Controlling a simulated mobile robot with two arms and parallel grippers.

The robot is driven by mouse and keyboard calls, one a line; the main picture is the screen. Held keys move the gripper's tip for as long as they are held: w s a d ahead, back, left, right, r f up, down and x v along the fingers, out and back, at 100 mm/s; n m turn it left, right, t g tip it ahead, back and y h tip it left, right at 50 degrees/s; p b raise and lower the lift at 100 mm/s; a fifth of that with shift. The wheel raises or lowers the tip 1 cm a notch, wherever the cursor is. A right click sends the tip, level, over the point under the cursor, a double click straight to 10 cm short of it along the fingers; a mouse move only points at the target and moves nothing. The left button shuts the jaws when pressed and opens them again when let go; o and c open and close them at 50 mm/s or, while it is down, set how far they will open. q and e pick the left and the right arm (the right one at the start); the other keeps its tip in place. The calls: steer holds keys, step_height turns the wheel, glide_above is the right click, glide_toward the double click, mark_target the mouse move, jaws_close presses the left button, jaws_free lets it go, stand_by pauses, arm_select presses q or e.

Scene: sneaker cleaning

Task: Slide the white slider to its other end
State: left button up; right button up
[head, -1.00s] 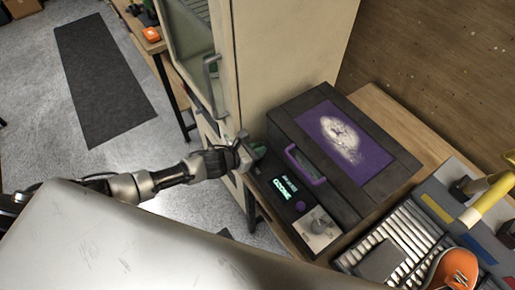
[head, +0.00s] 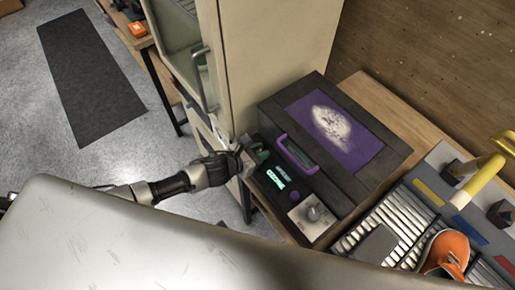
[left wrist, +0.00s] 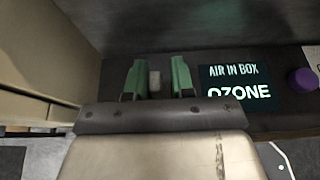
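The white slider (left wrist: 155,81) shows in the left wrist view on the dark front of the ozone box, left of its lit display (left wrist: 238,84). My left gripper (left wrist: 157,77) is open, with one green fingertip on each side of the slider and a narrow gap to each. I cannot tell whether the fingers reach far enough along it to touch. In the head view my left gripper (head: 257,156) is at the front left corner of the black ozone box (head: 378,171), and the slider is hidden or too small to make out. My right gripper is not in view.
The box has a purple handle (head: 297,155), a purple button (head: 294,196) and a dial (head: 313,213). A tall cream cabinet (head: 282,50) stands close on the left. A grey tray with an orange sneaker (head: 447,251) is at the right.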

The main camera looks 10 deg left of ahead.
arm_select(q)
steer(key=shift+o, duration=1.2)
steer(key=shift+d, duration=0.1)
steer(key=shift+s+a, duration=0.1)
steer(key=shift+a, duration=0.1)
steer(key=shift+s+a+r, duration=0.15)
steer(key=shift+s+a, duration=0.05)
steer(key=b+v, duration=0.2)
steer(key=v, duration=0.8)
steer(key=shift+d, duration=0.15)
steer(key=shift+r, duration=0.1)
